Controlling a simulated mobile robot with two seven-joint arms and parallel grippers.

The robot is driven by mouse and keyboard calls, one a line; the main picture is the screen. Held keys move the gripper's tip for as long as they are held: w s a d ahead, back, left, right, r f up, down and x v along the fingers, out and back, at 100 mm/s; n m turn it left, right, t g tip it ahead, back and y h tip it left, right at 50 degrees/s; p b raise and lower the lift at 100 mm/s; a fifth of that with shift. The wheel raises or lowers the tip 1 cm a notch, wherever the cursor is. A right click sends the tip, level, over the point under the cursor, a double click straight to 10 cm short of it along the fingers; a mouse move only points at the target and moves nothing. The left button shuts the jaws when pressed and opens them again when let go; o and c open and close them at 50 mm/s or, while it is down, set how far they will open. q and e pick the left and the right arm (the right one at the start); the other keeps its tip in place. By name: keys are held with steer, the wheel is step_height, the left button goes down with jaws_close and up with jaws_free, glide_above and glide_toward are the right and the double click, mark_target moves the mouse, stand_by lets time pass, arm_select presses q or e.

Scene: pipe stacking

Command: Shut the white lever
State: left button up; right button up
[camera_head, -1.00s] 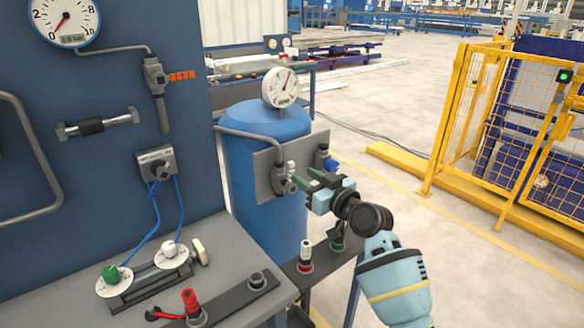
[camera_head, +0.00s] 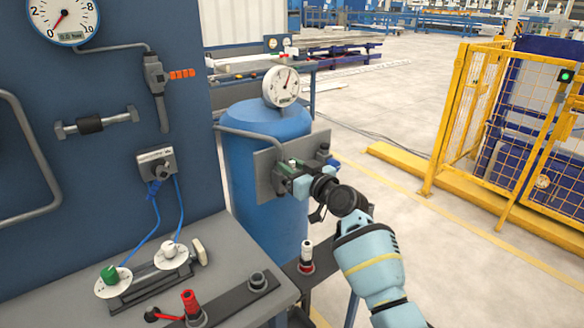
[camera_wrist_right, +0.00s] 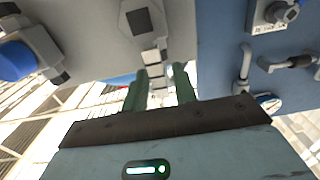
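The white lever sits on a grey valve on the metal plate (camera_head: 264,160) fixed to the front of the blue tank (camera_head: 262,226). In the head view it is mostly hidden by my right gripper (camera_head: 284,168). In the right wrist view the white lever (camera_wrist_right: 153,58) lies between the two green fingers of my right gripper (camera_wrist_right: 161,84). The fingers are apart, one on each side, with a visible gap; I cannot tell whether either touches it. My left gripper is not in view.
A blue-handled valve (camera_head: 326,153) is just right of the gripper; its blue handle also shows in the wrist view (camera_wrist_right: 18,60). A gauge (camera_head: 281,87) stands above the tank. A bench (camera_head: 230,262) with knobs is at left, a yellow fence (camera_head: 470,120) at right.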

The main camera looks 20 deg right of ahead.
jaws_close()
steer(key=shift+d, duration=0.1)
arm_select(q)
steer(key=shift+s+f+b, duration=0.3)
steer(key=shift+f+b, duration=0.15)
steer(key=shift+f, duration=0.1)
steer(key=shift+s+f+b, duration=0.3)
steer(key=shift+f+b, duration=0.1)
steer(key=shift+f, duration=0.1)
arm_select(e)
steer(key=w+d+f+m, duration=0.2)
steer(key=d+f+m, duration=0.3)
steer(key=m, duration=1.3)
steer(key=shift+d+f, duration=0.3)
steer(key=shift+f, duration=0.45)
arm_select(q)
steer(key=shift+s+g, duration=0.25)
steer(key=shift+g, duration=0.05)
arm_select(e)
steer(key=shift+o, duration=1)
jaws_free()
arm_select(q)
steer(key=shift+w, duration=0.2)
